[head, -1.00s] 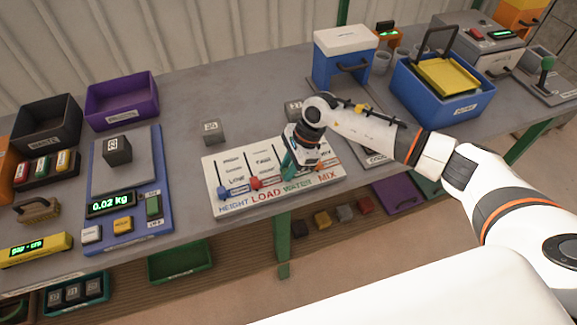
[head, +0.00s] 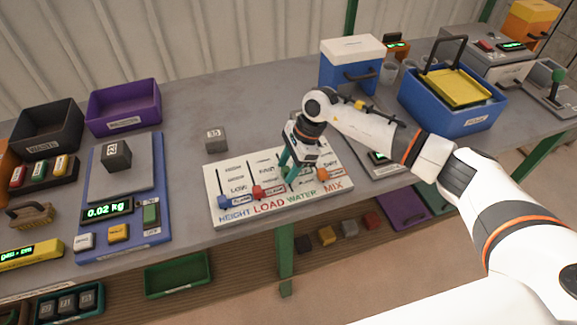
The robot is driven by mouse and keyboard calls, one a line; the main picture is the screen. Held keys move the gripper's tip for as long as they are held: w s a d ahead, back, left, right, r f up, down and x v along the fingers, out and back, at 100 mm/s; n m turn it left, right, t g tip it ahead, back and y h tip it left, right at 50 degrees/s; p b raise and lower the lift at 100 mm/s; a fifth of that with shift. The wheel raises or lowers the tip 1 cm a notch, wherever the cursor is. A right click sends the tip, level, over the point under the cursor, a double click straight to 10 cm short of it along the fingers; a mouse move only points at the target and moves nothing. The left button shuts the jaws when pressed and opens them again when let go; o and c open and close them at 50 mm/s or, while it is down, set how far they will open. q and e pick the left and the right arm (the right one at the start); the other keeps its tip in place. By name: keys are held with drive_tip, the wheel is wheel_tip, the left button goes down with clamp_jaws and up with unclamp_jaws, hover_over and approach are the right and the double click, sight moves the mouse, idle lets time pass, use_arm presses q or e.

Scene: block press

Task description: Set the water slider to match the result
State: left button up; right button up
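The white slider board (head: 240,213) lies at the table's front edge, with columns marked HEIGHT, LOAD, WATER and MIX. The blue height knob (head: 224,202) and the red load knob (head: 257,192) sit low in their columns, beside printed labels. The orange mix knob (head: 322,174) is also low in its column. My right gripper (head: 289,170) points down over the water column, its teal fingers at the board. The water knob cannot be told apart from the fingers, and the finger gap is unclear. My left gripper is out of view.
A grey block (head: 215,140) stands behind the board. To the left, a blue scale (head: 150,180) bears a dark block (head: 116,155) and reads 0.02 kg. A blue-and-white box (head: 350,70) and a blue crate (head: 455,112) stand at the back right.

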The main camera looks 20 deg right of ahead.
drive_tip(key=b+v, duration=0.3)
drive_tip(key=v, duration=0.9)
idle(0.3)
